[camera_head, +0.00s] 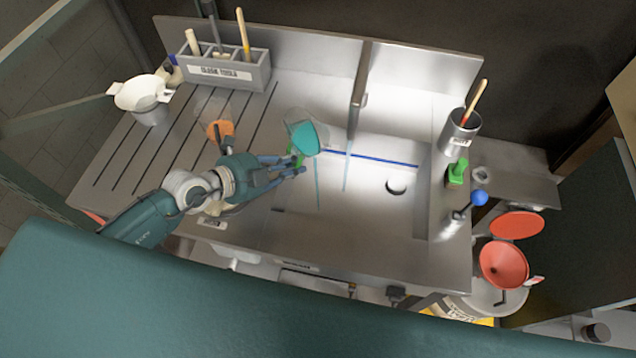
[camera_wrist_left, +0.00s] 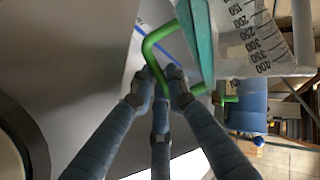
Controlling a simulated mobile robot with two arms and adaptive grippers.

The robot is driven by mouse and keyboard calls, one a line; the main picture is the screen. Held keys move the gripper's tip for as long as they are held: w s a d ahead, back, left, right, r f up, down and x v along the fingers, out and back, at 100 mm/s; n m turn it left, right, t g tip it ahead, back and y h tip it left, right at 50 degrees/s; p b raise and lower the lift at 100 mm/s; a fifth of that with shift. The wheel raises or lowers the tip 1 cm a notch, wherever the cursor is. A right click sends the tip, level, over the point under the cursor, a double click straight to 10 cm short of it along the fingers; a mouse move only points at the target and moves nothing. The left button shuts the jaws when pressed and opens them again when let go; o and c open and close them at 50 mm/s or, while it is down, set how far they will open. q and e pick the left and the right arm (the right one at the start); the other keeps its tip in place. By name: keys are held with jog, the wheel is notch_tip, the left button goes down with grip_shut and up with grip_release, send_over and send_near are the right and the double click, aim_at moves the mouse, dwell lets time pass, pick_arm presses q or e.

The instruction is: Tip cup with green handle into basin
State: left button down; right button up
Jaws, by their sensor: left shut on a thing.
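The clear cup (camera_head: 296,122) with teal liquid is tilted over the left edge of the basin (camera_head: 360,205). My left gripper (camera_head: 297,168) is shut on its green handle. In the left wrist view, my left gripper's fingers (camera_wrist_left: 163,92) close around the green handle (camera_wrist_left: 163,38), and the cup wall (camera_wrist_left: 252,35) shows its printed scale. The teal liquid (camera_wrist_left: 199,45) lies as a slanted band in it. A thin blue streak runs down from near the cup's lip into the basin. A fainter streak shows to its right. My right gripper is not in view.
A grey tap (camera_head: 358,95) stands behind the basin. A cup with an orange handle (camera_head: 220,130) is on the grooved drainboard (camera_head: 130,165), near my left arm. A metal holder (camera_head: 458,135) and green block stand right.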

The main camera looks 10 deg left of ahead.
pick_arm(q)
jog(key=shift+f, duration=0.15)
jog(key=shift+s+d+r+m+t+y+p, duration=0.15)
jog(key=shift+m+t+p, duration=0.1)
jog(key=shift+t+p, duration=0.2)
jog(key=shift+r+m+t+y+p, duration=0.15)
jog(key=shift+m+t+p, duration=0.1)
jog(key=shift+t+p, duration=0.15)
dwell(1.8)
jog(key=shift+r+m+t+p, duration=0.15)
jog(key=shift+m+t+p, duration=0.15)
jog(key=shift+m, duration=0.1)
dwell(1.1)
